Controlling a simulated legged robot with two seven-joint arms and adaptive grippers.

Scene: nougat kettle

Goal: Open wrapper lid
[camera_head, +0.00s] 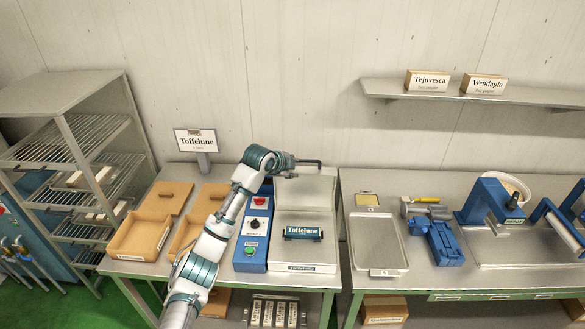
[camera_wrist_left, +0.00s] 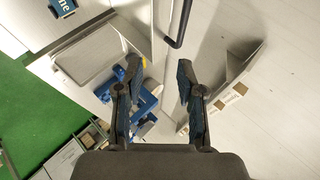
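The wrapper (camera_head: 278,225) is a pale metal machine at the centre of the head view, with a blue Toffelune block (camera_head: 303,233) on it. Its pale lid panel (camera_head: 310,188) lies at the back and appears tilted up; its exact angle is unclear. A black bar handle (camera_head: 311,162) is at the panel's far edge. My left gripper (camera_head: 289,162) is beside the handle's left end. In the left wrist view the gripper (camera_wrist_left: 158,70) has its fingers spread and empty, with the handle (camera_wrist_left: 179,22) beyond the right fingertip; contact is not seen. My right gripper is out of view.
A blue control box (camera_head: 254,232) adjoins the wrapper's left side. Cardboard trays (camera_head: 140,236) and a Toffelune sign (camera_head: 195,140) stand further left. A metal tray (camera_head: 378,243) and blue tools lie right. A wall shelf (camera_head: 455,93) holds two boxes.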

